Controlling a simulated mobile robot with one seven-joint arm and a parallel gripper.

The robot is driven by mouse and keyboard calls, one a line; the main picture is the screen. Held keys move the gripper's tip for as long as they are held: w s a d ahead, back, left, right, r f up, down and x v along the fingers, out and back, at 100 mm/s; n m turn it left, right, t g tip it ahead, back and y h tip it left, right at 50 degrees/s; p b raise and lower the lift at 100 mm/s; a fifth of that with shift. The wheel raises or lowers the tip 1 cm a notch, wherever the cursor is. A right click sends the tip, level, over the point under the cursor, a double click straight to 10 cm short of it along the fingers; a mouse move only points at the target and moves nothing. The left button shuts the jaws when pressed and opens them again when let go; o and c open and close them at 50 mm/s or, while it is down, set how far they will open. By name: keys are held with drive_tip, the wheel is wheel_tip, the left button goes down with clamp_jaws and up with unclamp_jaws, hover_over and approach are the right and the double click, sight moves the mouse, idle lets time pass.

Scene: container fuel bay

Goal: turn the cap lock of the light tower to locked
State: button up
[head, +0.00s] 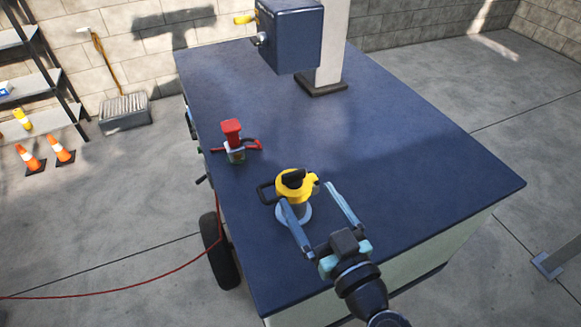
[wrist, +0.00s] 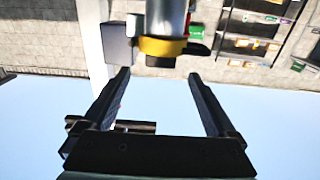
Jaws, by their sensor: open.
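The light tower is a large cart with a dark blue top (head: 420,150). A yellow cap (head: 296,186) with a black piece on top sits on a grey neck near its front left. A black loop handle (head: 266,192) sticks out to the cap's left. My gripper (head: 306,194) is open, with its fingers reaching toward the cap from the front right and apparently on either side of it. In the wrist view, which is upside down, the yellow cap (wrist: 163,47) shows beyond the gap between the fingertips. I cannot tell which lock position the cap is in.
A red fitting with red side bars (head: 232,135) stands behind and left of the cap. A dark blue box (head: 290,38) on a pale mast (head: 331,45) rises at the back. The top's right side is clear. A red hose (head: 130,290) lies on the floor at left.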

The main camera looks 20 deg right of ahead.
sight(295, 178)
drive_tip(key=w+p, duration=0.1)
drive_tip(key=w, duration=0.6)
drive_tip(key=shift+w+a+p, duration=0.15)
drive_tip(key=shift+p, duration=0.2)
drive_tip(key=shift+c, duration=0.3)
drive_tip(key=c, duration=1.3)
